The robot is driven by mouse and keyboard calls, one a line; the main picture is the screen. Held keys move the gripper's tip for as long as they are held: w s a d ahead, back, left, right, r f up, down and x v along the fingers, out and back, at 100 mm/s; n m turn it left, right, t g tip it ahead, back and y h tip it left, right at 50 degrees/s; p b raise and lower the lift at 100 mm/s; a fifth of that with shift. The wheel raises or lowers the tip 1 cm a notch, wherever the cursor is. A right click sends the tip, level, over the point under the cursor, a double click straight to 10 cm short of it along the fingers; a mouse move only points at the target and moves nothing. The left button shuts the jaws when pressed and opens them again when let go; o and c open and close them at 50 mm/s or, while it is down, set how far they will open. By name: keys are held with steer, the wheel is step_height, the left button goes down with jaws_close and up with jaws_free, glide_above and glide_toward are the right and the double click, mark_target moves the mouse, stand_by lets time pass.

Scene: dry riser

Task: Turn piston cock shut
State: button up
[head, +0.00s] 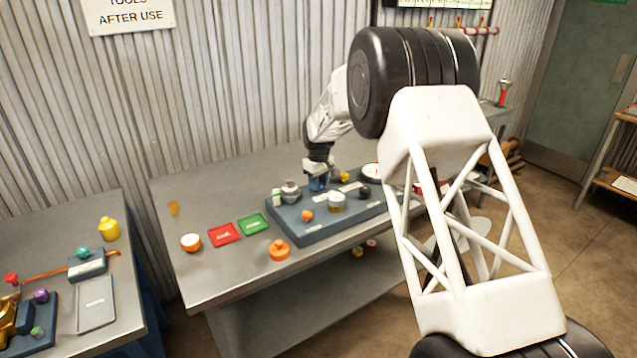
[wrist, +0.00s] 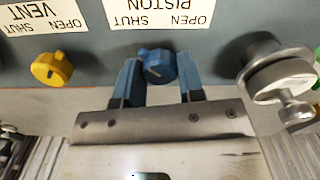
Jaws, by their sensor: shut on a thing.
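The piston cock is a small blue round knob (wrist: 157,66) with a raised bar, below the PISTON label (wrist: 158,14) in the wrist view. The label reads upside down and carries the words OPEN and SHUT. My gripper (wrist: 158,80) has its two blue fingers on either side of the knob and is shut on it. In the head view my gripper (head: 318,182) reaches down to the back part of the blue-grey panel (head: 310,232). The knob is hidden there by the fingers.
A yellow knob (wrist: 52,69) under the VENT label (wrist: 45,16) sits to the left in the wrist view. A metal fitting (wrist: 278,72) stands close on the right. Red (head: 224,234) and green (head: 252,224) trays lie on the bench left of the panel.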

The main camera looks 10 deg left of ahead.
steer(key=o, duration=0.9)
steer(key=shift+r, duration=0.1)
steer(key=shift+r, duration=3.85)
